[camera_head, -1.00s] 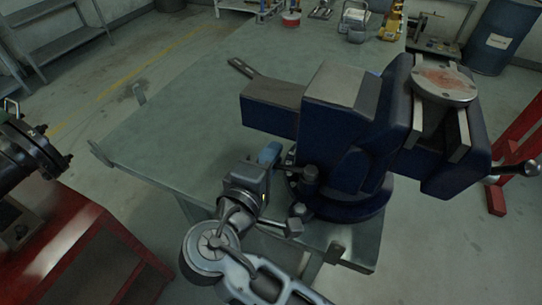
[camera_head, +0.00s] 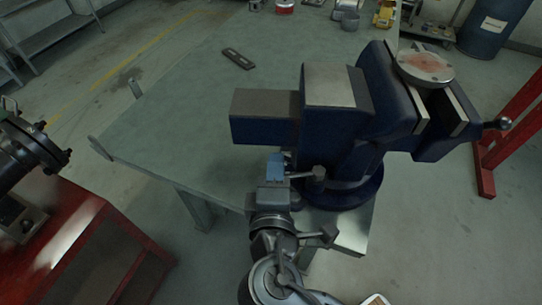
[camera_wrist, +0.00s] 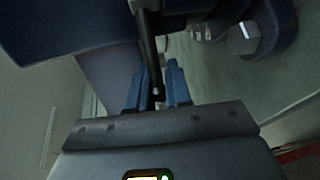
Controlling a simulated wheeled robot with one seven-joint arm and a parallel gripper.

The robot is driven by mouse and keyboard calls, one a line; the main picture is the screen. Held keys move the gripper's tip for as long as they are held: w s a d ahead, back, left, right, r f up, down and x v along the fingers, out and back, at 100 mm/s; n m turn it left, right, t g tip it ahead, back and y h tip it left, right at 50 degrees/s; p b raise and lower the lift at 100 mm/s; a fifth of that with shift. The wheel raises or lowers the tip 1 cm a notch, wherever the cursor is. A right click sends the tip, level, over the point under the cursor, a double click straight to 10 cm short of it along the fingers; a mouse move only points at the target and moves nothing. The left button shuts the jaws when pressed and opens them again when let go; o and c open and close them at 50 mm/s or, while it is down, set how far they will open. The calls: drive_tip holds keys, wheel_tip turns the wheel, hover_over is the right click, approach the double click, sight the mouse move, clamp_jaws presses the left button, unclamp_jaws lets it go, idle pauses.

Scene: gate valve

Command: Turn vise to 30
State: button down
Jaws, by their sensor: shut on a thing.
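The dark blue vise (camera_head: 340,130) stands on the green-grey workbench (camera_head: 180,110), on a round swivel base. A pale round plate (camera_head: 426,68) lies on its right part. A small clamp lever (camera_head: 305,174) sticks out low on the vise's near side. My gripper (camera_head: 275,165) reaches up from below to that lever, its blue fingers beside the base. In the wrist view, my gripper (camera_wrist: 157,75) has its fingers on both sides of a dark rod (camera_wrist: 146,42), shut on it. The rod looks like the clamp lever. The exact contact is partly hidden.
A flat slotted bar (camera_head: 238,58) lies on the bench, and small items (camera_head: 284,6) sit at its far end. A red cabinet (camera_head: 85,235) with a black flanged pipe (camera_head: 25,145) is at left. A red stand (camera_head: 508,135) and blue barrel (camera_head: 492,28) are at right.

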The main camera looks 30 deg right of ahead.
drive_tip(key=shift+s+d+f+n+t+y+p, duration=0.1)
drive_tip(key=shift+s+n+t+y+p, duration=0.25)
drive_tip(key=shift+s+n+t+y, duration=0.6)
drive_tip(key=shift+s+y, duration=0.35)
drive_tip(key=shift+s, duration=0.15)
drive_tip(key=c, duration=1.1)
unclamp_jaws()
drive_tip(key=shift+o, duration=0.2)
drive_tip(key=b+v, duration=0.1)
drive_tip(key=v, duration=0.6)
drive_tip(key=shift+s, duration=0.3)
